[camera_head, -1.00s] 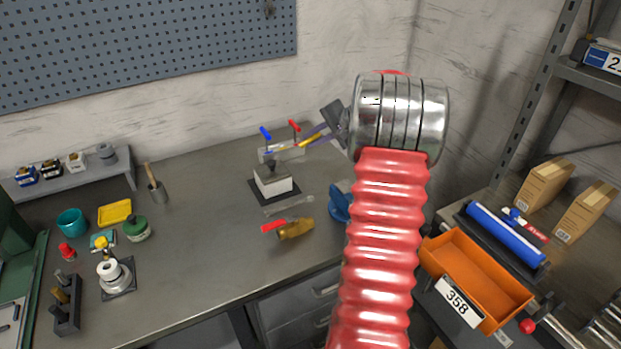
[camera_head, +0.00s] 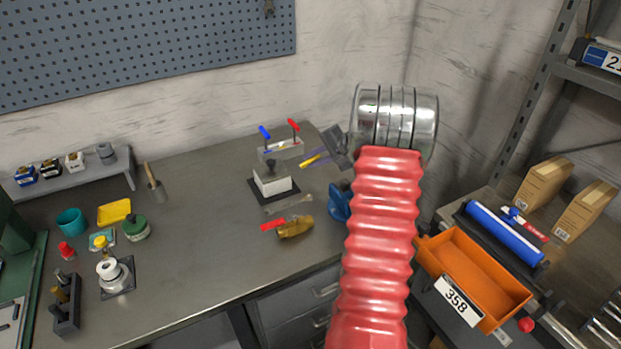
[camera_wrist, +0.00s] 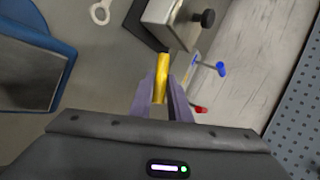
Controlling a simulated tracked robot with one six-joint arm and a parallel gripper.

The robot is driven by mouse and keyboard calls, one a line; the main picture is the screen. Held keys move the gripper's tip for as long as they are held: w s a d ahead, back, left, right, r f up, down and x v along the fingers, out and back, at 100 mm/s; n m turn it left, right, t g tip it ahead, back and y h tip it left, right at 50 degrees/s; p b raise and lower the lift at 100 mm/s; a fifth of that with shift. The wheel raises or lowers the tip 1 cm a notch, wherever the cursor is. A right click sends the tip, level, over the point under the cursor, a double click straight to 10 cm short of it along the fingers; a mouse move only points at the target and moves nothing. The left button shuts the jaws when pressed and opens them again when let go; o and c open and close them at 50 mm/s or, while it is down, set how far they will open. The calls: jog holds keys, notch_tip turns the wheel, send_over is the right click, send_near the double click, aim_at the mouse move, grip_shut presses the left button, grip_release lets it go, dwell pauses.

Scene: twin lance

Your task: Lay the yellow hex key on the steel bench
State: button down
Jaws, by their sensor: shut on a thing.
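The yellow hex key (camera_wrist: 162,75) is between the two purple fingers of my gripper (camera_wrist: 160,100) in the wrist view, and the jaws are shut on it. In the head view the yellow key (camera_head: 310,160) shows at the fingertips of my gripper (camera_head: 318,158), just right of the hex key holder (camera_head: 280,151). A red-handled key (camera_head: 293,125) and a blue-handled key (camera_head: 265,132) stand in that holder. The steel bench (camera_head: 205,215) lies below. I cannot tell the exact gap between the key and the bench.
A grey block on a dark base (camera_head: 272,180) stands in front of the holder. A wrench (camera_head: 288,204), a red-and-brass valve (camera_head: 292,227) and a blue object (camera_head: 339,202) are nearby. The bench middle, left of these, is clear. An orange bin (camera_head: 475,270) is at right.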

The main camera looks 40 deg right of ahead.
jog(key=shift+f, duration=0.95)
jog(key=c, duration=1.8)
grip_release()
jog(key=v, duration=0.8)
